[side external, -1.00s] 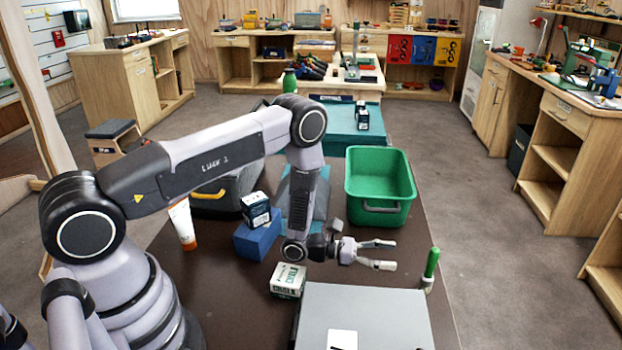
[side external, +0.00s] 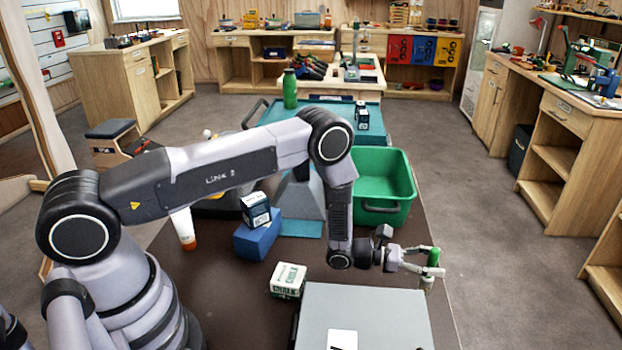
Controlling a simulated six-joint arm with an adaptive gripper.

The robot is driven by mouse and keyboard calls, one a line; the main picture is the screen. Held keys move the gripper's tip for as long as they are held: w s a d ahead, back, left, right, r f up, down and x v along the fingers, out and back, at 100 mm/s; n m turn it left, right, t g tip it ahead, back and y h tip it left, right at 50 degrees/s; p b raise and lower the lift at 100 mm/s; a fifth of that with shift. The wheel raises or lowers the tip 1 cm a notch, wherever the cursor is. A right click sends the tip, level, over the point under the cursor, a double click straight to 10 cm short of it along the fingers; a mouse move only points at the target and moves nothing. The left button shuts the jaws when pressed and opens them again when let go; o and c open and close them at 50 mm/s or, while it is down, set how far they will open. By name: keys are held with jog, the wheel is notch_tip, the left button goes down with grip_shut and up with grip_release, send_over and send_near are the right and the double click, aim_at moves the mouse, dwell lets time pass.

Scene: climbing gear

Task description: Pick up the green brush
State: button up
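The green brush (side external: 433,258) stands upright at the right edge of the dark table, beside the grey box. Its green handle points up, and its lower part is partly hidden behind a finger. My gripper (side external: 428,260) reaches it from the left, with one finger on the far side and one on the near side of the handle. The fingers look spread; I see no clear grip on the brush.
A grey flat box (side external: 365,318) lies in front of my gripper. A green bin (side external: 384,208) stands behind it. A white box (side external: 289,280), a blue block (side external: 258,240) carrying a small dark box (side external: 256,210), and a white tube (side external: 183,228) are to the left.

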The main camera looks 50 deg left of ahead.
grip_shut()
